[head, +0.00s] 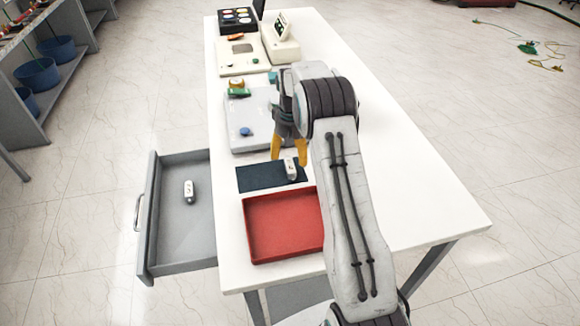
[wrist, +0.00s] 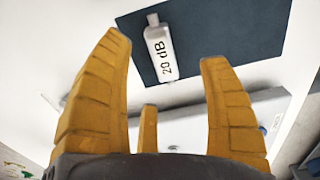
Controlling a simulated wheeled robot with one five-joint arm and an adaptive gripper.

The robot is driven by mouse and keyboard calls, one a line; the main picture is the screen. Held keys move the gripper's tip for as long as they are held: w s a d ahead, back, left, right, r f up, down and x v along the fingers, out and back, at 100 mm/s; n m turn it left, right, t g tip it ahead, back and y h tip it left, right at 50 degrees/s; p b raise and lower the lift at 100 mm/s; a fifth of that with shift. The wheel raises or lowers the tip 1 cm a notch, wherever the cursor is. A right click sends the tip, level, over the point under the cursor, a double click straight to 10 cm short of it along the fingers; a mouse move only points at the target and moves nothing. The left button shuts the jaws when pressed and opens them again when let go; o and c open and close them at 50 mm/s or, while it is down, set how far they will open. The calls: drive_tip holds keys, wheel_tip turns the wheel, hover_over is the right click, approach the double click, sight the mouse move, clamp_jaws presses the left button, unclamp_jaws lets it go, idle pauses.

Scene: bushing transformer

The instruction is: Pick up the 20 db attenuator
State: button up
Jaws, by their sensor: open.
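The 20 dB attenuator (wrist: 160,50) is a small white block with a metal connector end and black "20 dB" lettering. It lies on a dark blue mat (wrist: 222,35). In the head view the attenuator (head: 291,169) is at the right part of the mat (head: 256,178). My gripper (head: 288,158) has yellow fingers and hangs over the mat by the attenuator. In the wrist view my gripper (wrist: 165,50) is open, with the attenuator showing between and beyond its fingers. I cannot tell the exact gap between them. Nothing is held.
A red tray (head: 284,259) lies just in front of the mat. A grey drawer (head: 181,240) stands open at the left with another small white block (head: 188,191) inside. A light grey device (head: 243,110) is behind the mat. The table's right side (head: 420,205) is clear.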

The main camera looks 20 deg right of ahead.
sight(292, 164)
drive_tip(key=shift+d+f+p, duration=0.15)
drive_tip(key=shift+f+p, duration=0.75)
drive_tip(key=shift+f, duration=1.75)
drive_tip(key=shift+o, duration=0.2)
drive_tip(key=c, duration=1.4)
